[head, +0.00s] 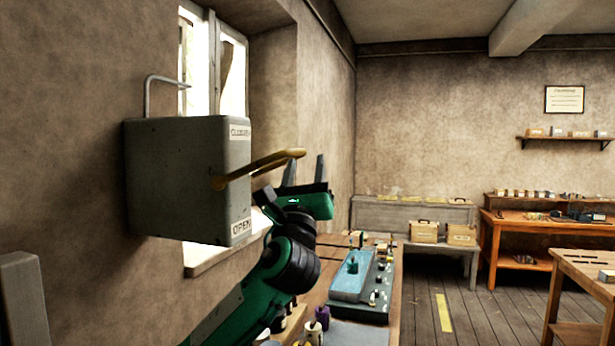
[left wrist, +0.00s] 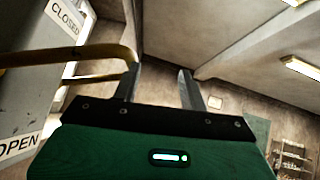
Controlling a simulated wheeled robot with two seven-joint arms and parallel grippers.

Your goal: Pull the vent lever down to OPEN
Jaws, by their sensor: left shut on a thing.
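The vent lever (head: 262,167) is a brass bar on the grey vent box (head: 175,180) on the left wall. It points out to the right, tilted slightly up, between the CLOSED label (head: 240,132) above and the OPEN label (head: 241,227) below. The left wrist view shows the lever (left wrist: 70,57) meeting the left-hand finger of the gripper (left wrist: 160,80); the exact contact is hard to see. My right gripper is out of view.
A window (head: 212,60) is behind the vent box, with a bent grey rod (head: 148,95) on the box top. Below is a workbench with a blue-grey device (head: 352,275) and small bottles (head: 322,316). Open floor (head: 470,305) lies to the right.

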